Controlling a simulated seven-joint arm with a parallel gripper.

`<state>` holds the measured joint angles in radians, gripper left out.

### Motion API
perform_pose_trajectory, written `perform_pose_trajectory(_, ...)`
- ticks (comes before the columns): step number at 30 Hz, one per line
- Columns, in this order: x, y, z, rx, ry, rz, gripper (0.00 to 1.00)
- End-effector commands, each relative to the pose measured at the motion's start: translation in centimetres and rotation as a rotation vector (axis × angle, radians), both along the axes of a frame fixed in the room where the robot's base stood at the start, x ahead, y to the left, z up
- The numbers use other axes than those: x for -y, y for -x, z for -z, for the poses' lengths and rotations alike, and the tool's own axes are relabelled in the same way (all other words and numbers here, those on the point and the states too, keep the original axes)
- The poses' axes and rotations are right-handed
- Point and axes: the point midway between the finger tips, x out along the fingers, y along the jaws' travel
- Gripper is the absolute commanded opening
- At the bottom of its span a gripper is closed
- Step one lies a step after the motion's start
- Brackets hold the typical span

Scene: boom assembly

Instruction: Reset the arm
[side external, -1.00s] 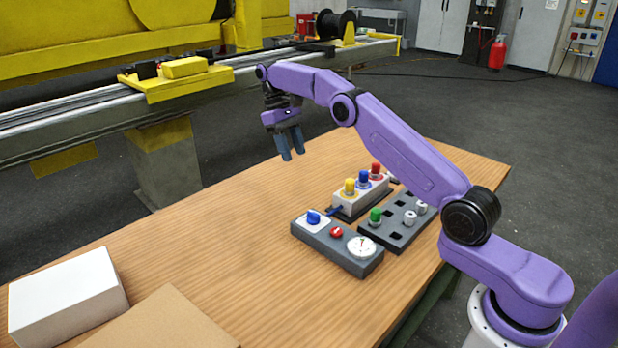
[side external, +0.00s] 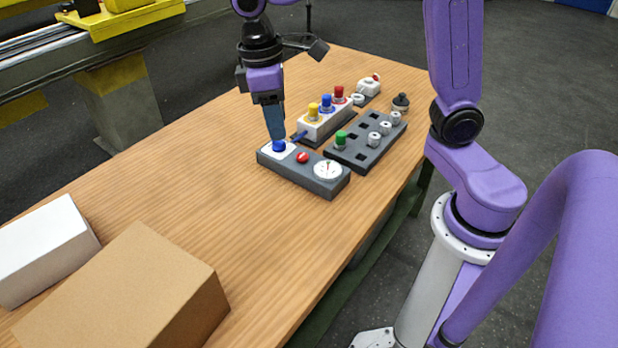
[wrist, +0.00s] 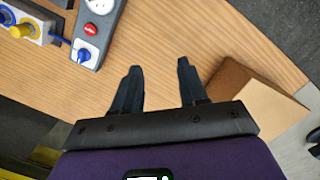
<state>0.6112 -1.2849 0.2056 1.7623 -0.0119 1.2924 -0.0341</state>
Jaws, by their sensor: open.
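My gripper (wrist: 156,67) is open, with nothing between its two dark fingers. In the side external view my gripper (side external: 274,138) points down, its fingertips seen close to the blue knob (side external: 279,146) of a grey control box (side external: 318,178). In the wrist view the blue knob (wrist: 84,54) lies to the left of both fingers, apart from them. The control box also has a red button (side external: 302,157) and a white dial (side external: 327,170). One finger mostly hides the other in the side external view.
A white block (side external: 327,118) with yellow, blue and red plugs and a dark socket plate (side external: 366,143) stand behind the control box. A cardboard box (side external: 130,285) and a white box (side external: 42,245) sit at the table's near left. The wooden table (side external: 190,170) is clear between.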

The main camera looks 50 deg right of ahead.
Motion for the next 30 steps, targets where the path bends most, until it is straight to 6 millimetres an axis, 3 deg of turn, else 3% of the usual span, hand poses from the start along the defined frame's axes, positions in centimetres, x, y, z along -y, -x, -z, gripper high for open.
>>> perform_pose_trajectory(1,0.2,2.1,0.1,0.010,-0.009,-0.037,0.43)
perform_pose_trajectory(9,2.7,12.3,2.2,0.058,-0.068,-0.228,0.43)
perform_pose_trajectory(15,5.4,17.6,4.1,0.080,-0.107,-0.337,0.43)
perform_pose_trajectory(21,6.7,19.7,5.1,0.087,-0.123,-0.382,0.43)
perform_pose_trajectory(30,6.8,19.8,5.2,0.087,-0.124,-0.385,0.43)
